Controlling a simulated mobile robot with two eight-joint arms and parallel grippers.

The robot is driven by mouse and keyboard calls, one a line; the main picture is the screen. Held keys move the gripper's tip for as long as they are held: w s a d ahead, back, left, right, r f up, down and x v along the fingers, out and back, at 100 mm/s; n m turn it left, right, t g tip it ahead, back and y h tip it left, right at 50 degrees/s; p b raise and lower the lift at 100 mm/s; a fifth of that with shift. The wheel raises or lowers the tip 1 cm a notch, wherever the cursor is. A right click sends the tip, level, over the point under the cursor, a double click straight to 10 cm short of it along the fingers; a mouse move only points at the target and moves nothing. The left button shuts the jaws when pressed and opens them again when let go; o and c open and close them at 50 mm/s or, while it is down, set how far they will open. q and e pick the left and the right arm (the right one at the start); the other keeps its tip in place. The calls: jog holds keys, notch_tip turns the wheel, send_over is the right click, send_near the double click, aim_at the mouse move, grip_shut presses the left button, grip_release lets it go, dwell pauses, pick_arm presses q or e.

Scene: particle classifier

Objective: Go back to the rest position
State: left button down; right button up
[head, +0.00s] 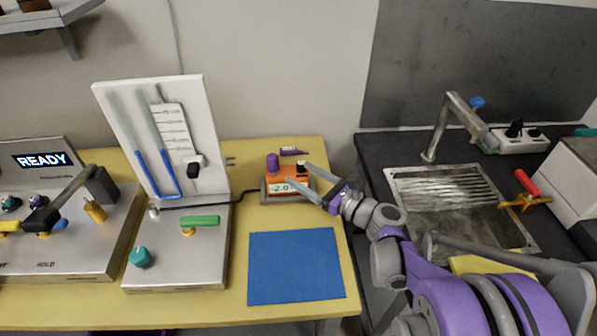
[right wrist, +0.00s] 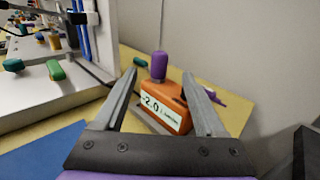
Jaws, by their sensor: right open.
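My right gripper (head: 313,182) reaches in from the right over the yellow table. Its jaws are open, with one finger on each side of a small orange meter (head: 287,181) in the picture. The right wrist view shows the meter (right wrist: 163,108) between and beyond the two fingers (right wrist: 160,100), with a purple knob (right wrist: 158,66) on top and a display that reads about -2.0. I cannot tell whether a finger touches the meter. My left gripper is not in view.
A manometer panel (head: 190,110) with a blue U-tube stands on a metal box (head: 180,265). A READY device (head: 75,230) is at the left. A blue mat (head: 295,265) lies in front of the meter. A sink (head: 455,205) with a tap (head: 440,125) is at the right.

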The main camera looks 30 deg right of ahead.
dwell(0.4)
jog(key=s+a+f+n+g+p, duration=0.2)
jog(key=s+a+n+g+p, duration=0.5)
jog(key=a+n, duration=0.8)
jog(key=s+d+n+g+h+p, duration=0.1)
jog(key=s+n+g+h+p, duration=0.1)
jog(key=s+n, duration=0.4)
jog(key=s+d+r+n+g+h+p, duration=0.1)
jog(key=s+n+g+h+p, duration=0.1)
jog(key=s+n, duration=0.5)
jog(key=n+h, duration=0.1)
jog(key=n, duration=0.3)
jog(key=shift+d+g+h, duration=0.25)
jog(key=shift+g+h, duration=0.05)
jog(key=shift+h, duration=0.1)
jog(key=shift+r, duration=0.1)
